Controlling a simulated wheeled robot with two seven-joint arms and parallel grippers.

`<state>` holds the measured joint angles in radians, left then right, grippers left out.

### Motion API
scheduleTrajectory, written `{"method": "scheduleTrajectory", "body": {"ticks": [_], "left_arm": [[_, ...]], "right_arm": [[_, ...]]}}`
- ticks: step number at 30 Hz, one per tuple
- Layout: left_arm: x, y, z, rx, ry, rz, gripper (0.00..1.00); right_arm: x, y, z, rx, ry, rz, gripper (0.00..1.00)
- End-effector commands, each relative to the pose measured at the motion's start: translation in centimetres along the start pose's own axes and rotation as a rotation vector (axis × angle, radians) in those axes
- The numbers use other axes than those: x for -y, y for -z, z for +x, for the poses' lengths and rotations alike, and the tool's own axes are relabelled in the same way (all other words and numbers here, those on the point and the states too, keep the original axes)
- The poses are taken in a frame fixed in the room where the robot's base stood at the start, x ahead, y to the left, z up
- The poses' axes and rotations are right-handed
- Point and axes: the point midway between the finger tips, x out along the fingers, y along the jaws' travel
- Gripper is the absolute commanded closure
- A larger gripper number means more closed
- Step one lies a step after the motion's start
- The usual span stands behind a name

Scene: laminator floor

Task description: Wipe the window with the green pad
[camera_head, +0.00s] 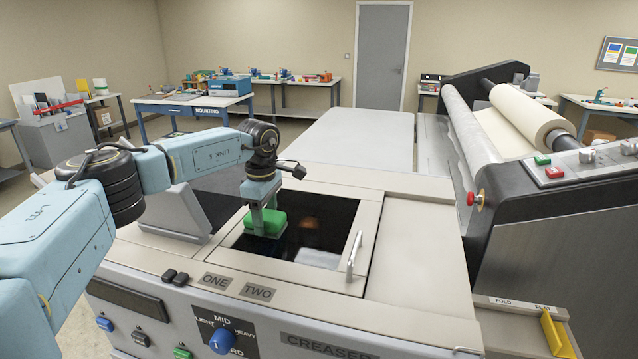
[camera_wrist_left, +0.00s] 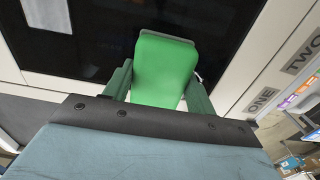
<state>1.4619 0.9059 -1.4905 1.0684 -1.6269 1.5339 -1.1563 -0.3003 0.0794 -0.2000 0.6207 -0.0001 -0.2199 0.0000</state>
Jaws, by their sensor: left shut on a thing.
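My left gripper (camera_head: 264,213) is shut on the green pad (camera_head: 268,225). It holds the pad low at the left part of the dark window (camera_head: 322,225), which is set in a pale frame on the machine's top. The pad seems to be on or just over the glass; I cannot tell if it touches. In the left wrist view the green pad (camera_wrist_left: 165,68) sits between the fingers of my left gripper (camera_wrist_left: 158,85), with the dark window (camera_wrist_left: 110,35) beyond it. A faint brownish patch shows on the glass. My right gripper is out of view.
A metal handle (camera_head: 354,252) stands on the window frame's right side. ONE and TWO labels (camera_head: 237,287) and a blue knob (camera_head: 221,341) are on the front. A roller unit (camera_head: 500,130) rises at the right. The pale top behind the window (camera_head: 350,140) is clear.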

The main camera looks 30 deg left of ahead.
Motion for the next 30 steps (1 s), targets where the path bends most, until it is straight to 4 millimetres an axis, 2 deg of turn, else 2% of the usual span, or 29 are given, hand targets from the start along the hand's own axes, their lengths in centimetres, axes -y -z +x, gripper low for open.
{"method": "scheduleTrajectory", "body": {"ticks": [1,3,6,17,24,30], "left_arm": [[0.0,0.8,0.1,-0.002,0.002,-0.005,0.65],[0.1,0.6,-0.4,-0.003,0.003,-0.002,0.65],[0.1,0.7,-2.8,-0.003,0.000,-0.004,0.65],[0.1,0.7,-5.9,0.000,0.000,-0.005,0.65],[0.1,0.7,-7.6,0.001,-0.001,-0.006,0.65],[0.2,0.7,-8.1,0.000,-0.001,-0.006,0.65]], "right_arm": [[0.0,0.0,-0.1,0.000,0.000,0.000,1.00],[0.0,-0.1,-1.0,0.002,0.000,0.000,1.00],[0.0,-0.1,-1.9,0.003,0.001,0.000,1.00],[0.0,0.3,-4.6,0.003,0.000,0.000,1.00],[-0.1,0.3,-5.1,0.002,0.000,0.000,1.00],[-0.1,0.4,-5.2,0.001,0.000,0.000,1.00]]}}
